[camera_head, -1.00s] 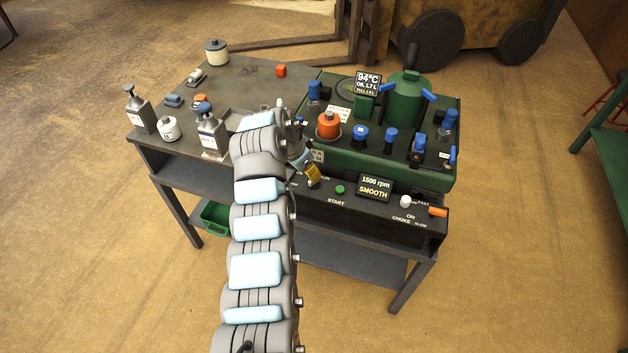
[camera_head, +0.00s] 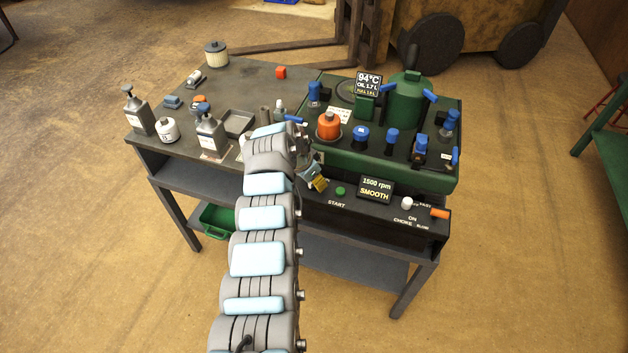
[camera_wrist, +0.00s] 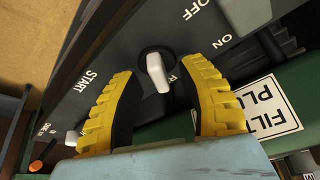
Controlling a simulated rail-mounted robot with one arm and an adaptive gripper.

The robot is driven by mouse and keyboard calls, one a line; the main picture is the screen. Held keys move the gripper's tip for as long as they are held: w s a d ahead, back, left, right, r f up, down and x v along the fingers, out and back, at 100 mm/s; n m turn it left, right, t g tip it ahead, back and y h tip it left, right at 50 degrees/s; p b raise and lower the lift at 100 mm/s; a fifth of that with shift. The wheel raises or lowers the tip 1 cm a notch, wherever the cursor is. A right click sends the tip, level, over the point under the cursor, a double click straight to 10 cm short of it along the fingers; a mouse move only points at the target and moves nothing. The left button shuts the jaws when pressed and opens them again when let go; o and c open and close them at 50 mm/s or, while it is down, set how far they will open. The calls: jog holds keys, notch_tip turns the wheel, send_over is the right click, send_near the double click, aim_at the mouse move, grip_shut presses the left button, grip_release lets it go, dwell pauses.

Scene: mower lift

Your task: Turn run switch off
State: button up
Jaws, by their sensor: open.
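The run switch (camera_wrist: 158,74) is a white lever on a round black base, set in the dark front panel. In the wrist view it lies between the yellow fingers of my gripper (camera_wrist: 158,80), which are apart on either side of it. The labels OFF and ON are printed above and to the right of it; a RUN label is partly covered by a finger. I cannot tell whether a finger touches the lever. In the head view my gripper (camera_head: 319,184) is at the panel's left part, and my arm hides the switch.
The green START button (camera_head: 341,191) is right of my gripper. A display (camera_head: 376,188) reads 1500 rpm SMOOTH. Further right are a white choke knob (camera_head: 407,203) and an orange lever (camera_head: 439,213). The green engine block (camera_head: 385,171) with blue knobs rises behind the panel.

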grip_shut()
jog(key=shift+s+n+p, duration=0.1)
jog(key=shift+n+p, duration=0.2)
jog(key=shift+p, duration=0.45)
jog(key=shift+r+n+p, duration=0.2)
jog(key=shift+n+p, duration=0.2)
jog(key=shift+p, duration=0.55)
jog(key=n+t+y+p, duration=0.1)
jog(key=n+p, duration=0.3)
jog(key=p, duration=0.2)
jog(key=shift+d+y, duration=0.1)
jog(key=shift+y, duration=0.3)
jog(key=n+p, duration=0.1)
jog(key=n+y+p, duration=0.1)
jog(key=n, duration=0.1)
jog(key=shift+f+n, duration=0.2)
jog(key=shift+n, duration=0.1)
jog(key=shift+f+n+y, duration=0.1)
jog(key=shift+n+y, duration=0.6)
jog(key=shift+n, duration=0.8)
